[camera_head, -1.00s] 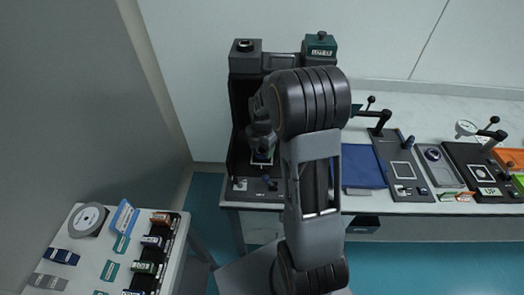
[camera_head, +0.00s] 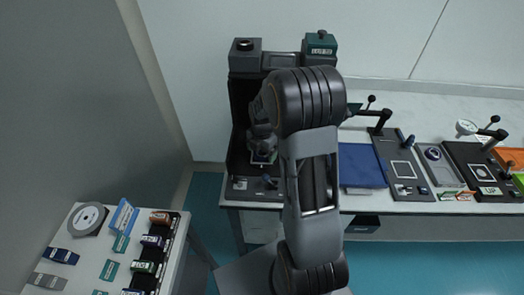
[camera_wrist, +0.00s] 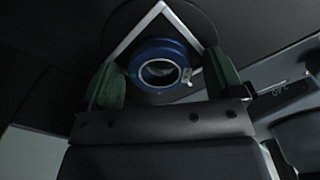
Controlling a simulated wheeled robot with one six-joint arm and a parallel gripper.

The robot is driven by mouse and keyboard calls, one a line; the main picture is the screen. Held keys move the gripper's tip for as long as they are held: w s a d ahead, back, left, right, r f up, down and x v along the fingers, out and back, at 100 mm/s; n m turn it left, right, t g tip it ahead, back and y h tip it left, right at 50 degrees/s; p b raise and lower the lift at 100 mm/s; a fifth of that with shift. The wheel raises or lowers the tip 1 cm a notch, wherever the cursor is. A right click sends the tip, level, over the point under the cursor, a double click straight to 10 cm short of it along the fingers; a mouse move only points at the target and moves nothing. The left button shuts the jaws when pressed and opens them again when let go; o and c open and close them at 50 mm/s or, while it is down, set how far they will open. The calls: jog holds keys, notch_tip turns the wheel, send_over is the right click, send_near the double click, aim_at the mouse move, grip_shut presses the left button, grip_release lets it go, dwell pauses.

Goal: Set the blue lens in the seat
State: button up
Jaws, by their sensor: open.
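The blue lens (camera_wrist: 158,50), a thick blue ring with a clear centre and a small pale tab at its lower right, sits inside a white square outline (camera_wrist: 126,43) on a dark surface. The outline marks the seat; whether the lens is fully down cannot be told. My gripper (camera_wrist: 164,80) is open, with one green finger on each side of the lens and visible gaps between. In the head view my gripper (camera_head: 263,152) is low inside the dark station at the left end of the table; the lens is mostly hidden there.
The dark station (camera_head: 241,120) has tall walls and a green-topped block (camera_head: 319,48) at the back, close around my arm. To the right are a blue mat (camera_head: 362,166) and lever fixtures (camera_head: 402,170). A side table (camera_head: 88,255) at lower left holds several labelled parts.

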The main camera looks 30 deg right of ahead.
aim_at(262, 152)
notch_tip(262, 152, up, 12)
jog(key=s+a+r+m+t, duration=0.1)
jog(key=s+a+r+m, duration=0.1)
jog(key=s+a+m, duration=0.3)
jog(key=s+a+r+m+t, duration=0.2)
jog(key=s+a+m, duration=0.2)
jog(key=s+m, duration=0.7)
jog(key=shift+a+m+t, duration=0.3)
jog(key=shift+a+m, duration=0.05)
jog(key=shift+m, duration=3.35)
